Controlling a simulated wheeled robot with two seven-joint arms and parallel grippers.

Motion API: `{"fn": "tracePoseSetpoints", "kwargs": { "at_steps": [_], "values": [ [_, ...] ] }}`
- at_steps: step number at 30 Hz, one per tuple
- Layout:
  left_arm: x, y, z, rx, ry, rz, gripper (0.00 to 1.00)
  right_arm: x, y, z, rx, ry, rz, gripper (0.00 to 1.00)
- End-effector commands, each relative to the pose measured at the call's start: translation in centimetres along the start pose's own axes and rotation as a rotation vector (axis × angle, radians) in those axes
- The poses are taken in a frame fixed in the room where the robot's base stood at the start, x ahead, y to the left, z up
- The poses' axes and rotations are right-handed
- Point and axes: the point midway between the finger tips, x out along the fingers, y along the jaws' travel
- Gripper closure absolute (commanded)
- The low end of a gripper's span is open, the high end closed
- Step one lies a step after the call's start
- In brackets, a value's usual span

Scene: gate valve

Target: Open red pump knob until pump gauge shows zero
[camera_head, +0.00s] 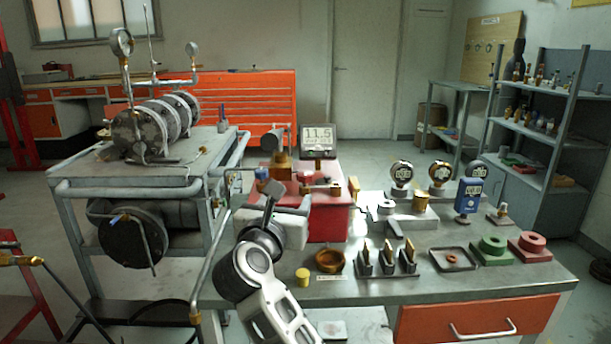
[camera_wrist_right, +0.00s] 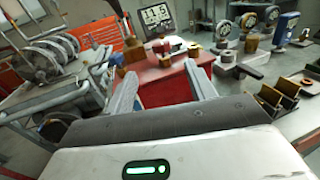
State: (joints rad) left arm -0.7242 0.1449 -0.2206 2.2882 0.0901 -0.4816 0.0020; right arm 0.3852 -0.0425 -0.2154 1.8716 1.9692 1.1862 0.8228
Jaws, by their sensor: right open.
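The red pump (camera_head: 330,222) stands on the metal bench, left of its middle, with brass fittings on top. The pump gauge (camera_head: 318,137) is a digital display behind it and reads 11.5; it also shows in the wrist view (camera_wrist_right: 157,17). A small red part (camera_head: 305,176) among the fittings may be the red knob, but it is too small to be sure. My right gripper (camera_head: 272,194) is in front of the pump's left side. In the wrist view its two fingers (camera_wrist_right: 161,80) are apart, with the red pump top beyond them and nothing held. My left gripper is not in view.
A grey cart (camera_head: 130,181) with a metal cylinder stands close on the left. Pipes run between cart and pump.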

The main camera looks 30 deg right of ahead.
Motion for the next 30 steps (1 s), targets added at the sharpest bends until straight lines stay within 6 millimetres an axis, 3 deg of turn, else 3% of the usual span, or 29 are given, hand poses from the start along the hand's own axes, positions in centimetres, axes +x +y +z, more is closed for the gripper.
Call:
{"fn": "tracePoseSetpoints", "kwargs": {
  "at_steps": [18,24,30],
  "values": [
    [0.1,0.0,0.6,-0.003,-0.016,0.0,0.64,12.5,-0.3,0.2,-0.008,-0.005,-0.005,0.45],
    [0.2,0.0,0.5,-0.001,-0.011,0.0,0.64,14.5,-0.2,0.2,-0.007,-0.005,-0.003,0.45],
    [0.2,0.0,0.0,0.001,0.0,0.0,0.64,14.9,-0.2,0.1,-0.006,-0.004,-0.003,0.45]
  ]
}}
